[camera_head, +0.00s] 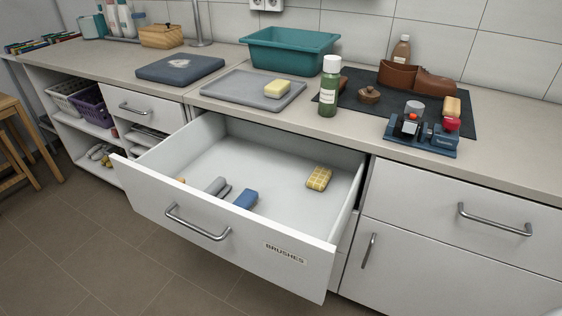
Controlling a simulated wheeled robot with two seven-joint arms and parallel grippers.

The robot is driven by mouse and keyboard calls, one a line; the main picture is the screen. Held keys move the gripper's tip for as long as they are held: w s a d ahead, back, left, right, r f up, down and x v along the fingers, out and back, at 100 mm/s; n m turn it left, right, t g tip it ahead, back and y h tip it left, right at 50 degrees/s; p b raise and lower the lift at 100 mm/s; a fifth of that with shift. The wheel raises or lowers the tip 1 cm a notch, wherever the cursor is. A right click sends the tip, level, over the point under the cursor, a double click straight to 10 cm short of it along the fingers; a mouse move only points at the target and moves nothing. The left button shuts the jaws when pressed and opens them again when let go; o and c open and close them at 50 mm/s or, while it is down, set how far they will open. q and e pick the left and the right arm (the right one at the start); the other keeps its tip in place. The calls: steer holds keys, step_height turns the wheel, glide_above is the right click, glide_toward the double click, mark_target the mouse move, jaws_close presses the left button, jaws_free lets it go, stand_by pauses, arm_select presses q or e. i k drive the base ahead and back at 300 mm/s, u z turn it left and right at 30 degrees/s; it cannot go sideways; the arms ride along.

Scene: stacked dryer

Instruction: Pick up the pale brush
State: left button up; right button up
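No gripper shows in the camera_head view. An open drawer (200,228) labelled "BRUSHES" holds several small items. A grey item (217,187) and a blue item (245,199) lie near its front wall. A small tan item (180,181) is mostly hidden behind the drawer front at the left. A yellow patterned block (319,178) lies near the right wall. A pale yellow block (277,88) lies on a grey tray (225,91) on the counter. I cannot tell for sure which of these is the pale brush.
The drawer juts out over the floor. A wooden stool (22,135) stands left.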

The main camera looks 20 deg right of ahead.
mark_target(451, 105)
steer(key=u, duration=0.1)
steer(key=k, duration=0.15)
steer(key=z, duration=1.85)
